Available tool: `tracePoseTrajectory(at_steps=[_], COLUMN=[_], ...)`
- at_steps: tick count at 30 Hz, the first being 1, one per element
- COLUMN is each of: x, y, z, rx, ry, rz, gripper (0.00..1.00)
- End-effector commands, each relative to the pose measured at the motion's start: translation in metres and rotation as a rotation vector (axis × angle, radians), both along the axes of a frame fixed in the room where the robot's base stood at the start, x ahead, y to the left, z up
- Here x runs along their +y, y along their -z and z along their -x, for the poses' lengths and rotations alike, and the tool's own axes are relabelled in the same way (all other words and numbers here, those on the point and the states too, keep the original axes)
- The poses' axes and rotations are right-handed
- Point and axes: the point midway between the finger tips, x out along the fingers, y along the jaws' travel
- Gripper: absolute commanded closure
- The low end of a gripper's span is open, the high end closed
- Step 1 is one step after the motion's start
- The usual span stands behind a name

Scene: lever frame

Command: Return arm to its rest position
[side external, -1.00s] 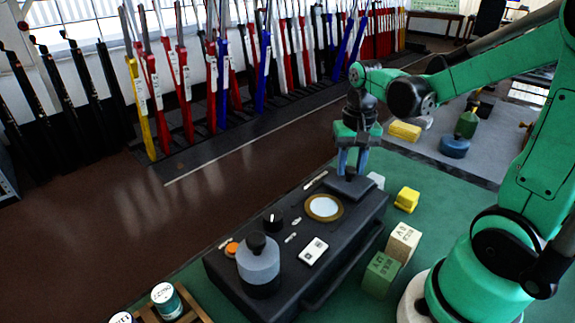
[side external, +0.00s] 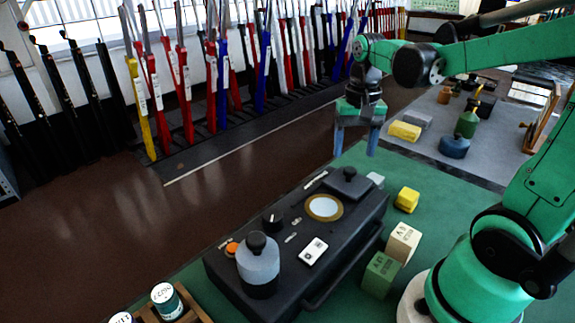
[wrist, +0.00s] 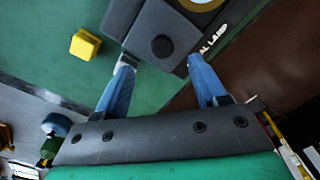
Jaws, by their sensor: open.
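My gripper (side external: 356,143) hangs in the air above the far end of the black panel box in the side view, its two blue fingers spread apart with nothing between them. In the wrist view my gripper (wrist: 160,82) shows both blue fingers apart. The black panel box (side external: 335,257) stands on the green table. The dark block with a round knob (side external: 348,183) sits at its far end, below and apart from the fingers; the knob also shows in the wrist view (wrist: 162,46).
A grey cylinder with a black knob (side external: 258,265) stands on the box. A yellow block (side external: 407,199), a cream block (side external: 403,242) and a green block (side external: 380,274) lie right of it. Beyond is a grey mat with a blue-based green item (side external: 455,146). Tall levers line the back.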

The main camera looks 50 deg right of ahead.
Motion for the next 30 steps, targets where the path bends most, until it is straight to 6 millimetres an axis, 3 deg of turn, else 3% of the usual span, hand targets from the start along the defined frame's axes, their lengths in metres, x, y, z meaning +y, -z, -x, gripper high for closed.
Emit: tracePoseTrajectory(at_steps=[6, 17, 20, 30], x=[0.000, 0.002, 0.015, 0.095], y=[-0.016, -0.017, -0.017, -0.010], z=[0.001, 0.000, -0.001, -0.006], rx=[-0.001, -0.008, -0.063, -0.473], ry=[0.000, -0.012, -0.091, -0.634], rz=[0.001, 0.004, 0.028, 0.195], gripper=[0.35, 0.35, 0.35, 0.35])
